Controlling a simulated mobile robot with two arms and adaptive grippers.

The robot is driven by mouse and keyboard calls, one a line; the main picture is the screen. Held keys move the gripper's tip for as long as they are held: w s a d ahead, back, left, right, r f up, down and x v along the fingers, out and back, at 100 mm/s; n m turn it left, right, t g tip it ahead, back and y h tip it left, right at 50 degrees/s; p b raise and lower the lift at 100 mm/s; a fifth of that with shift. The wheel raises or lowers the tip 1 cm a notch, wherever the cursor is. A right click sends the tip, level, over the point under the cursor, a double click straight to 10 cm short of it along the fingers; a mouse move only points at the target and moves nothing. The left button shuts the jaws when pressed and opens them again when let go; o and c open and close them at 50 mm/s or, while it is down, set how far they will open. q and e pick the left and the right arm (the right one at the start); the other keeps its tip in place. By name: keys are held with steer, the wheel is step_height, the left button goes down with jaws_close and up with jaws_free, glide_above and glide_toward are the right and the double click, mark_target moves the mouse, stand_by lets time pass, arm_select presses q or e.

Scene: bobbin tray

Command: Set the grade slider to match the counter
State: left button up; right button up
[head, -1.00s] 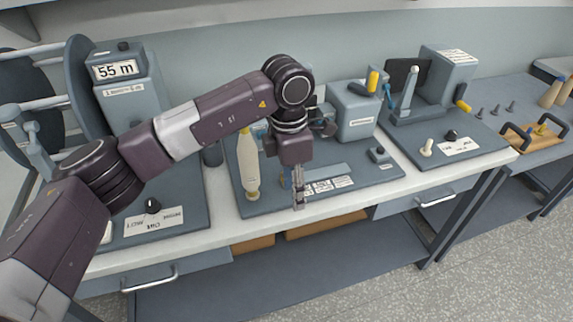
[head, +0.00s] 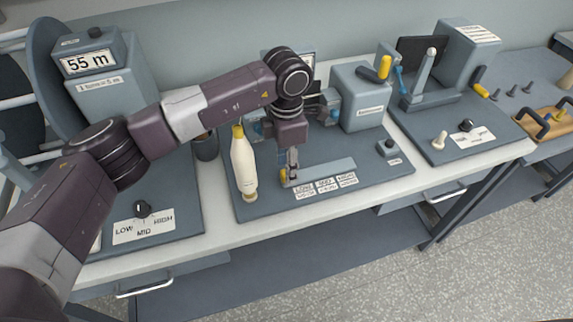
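The counter (head: 88,62) at the upper left reads "55 m". The grade slider's light grey track (head: 325,171) lies on the middle dark base plate, with LOW, MID and HIGH labels (head: 326,187) along its front edge; their smaller print is too small to read surely. A small yellow knob (head: 284,177) shows at the track's left end. My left gripper (head: 291,168) points down at that end, right beside the knob. Its fingers look close together, but I cannot tell whether they hold the knob. My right gripper is not in view.
A cream bobbin (head: 243,165) stands just left of the gripper. A dial (head: 143,209) with LOW, MID, HIGH markings sits on the left plate. A grey machine box (head: 360,95) is behind the track. The bench's front strip is clear.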

arm_select(q)
steer(key=shift+f, duration=0.6)
steer(key=shift+w+f, duration=0.2)
steer(key=shift+f, duration=0.4)
steer(key=c, duration=0.6)
jaws_close()
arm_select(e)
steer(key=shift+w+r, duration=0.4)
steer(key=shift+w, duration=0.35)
